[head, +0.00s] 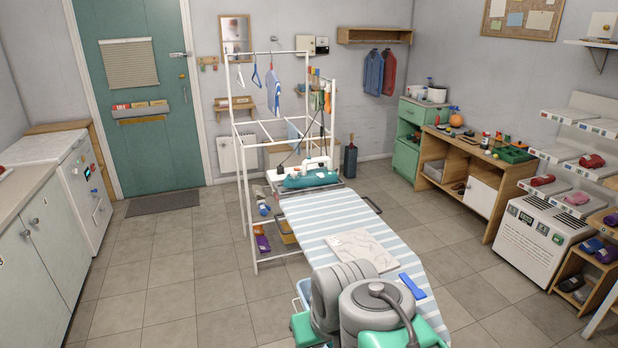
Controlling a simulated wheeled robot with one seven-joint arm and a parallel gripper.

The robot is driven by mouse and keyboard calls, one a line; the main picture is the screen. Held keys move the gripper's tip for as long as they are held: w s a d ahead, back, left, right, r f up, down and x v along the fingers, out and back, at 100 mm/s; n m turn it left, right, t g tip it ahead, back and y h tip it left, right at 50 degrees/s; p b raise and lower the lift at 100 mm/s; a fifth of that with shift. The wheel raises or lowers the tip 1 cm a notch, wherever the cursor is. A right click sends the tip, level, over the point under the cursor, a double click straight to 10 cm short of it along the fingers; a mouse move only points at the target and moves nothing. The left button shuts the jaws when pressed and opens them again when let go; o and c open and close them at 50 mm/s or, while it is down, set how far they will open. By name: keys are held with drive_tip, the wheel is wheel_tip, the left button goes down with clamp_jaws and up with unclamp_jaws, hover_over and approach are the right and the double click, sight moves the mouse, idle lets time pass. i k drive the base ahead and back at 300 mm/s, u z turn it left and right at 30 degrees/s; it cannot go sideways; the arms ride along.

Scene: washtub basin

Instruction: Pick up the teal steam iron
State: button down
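A teal shape with a white, handle-like upper part (310,178) sits at the far end of the striped ironing board (318,213). It is the only thing I see that might be the teal steam iron, but it is too small to tell for sure. My own grey arm links with teal parts fill the bottom middle and hide the near part of the board. My gripper's fingers do not show, and I see nothing held.
A pale cloth (362,250) and a flat blue piece (412,286) lie on the board. A white rack (243,165) stands left of its far end. Floor is open on the left.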

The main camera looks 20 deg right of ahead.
sight(304, 179)
drive_tip(key=u, duration=0.6)
drive_tip(key=i, duration=3.85)
drive_tip(key=z, duration=1.6)
drive_tip(key=i, duration=0.95)
drive_tip(key=z, duration=0.8)
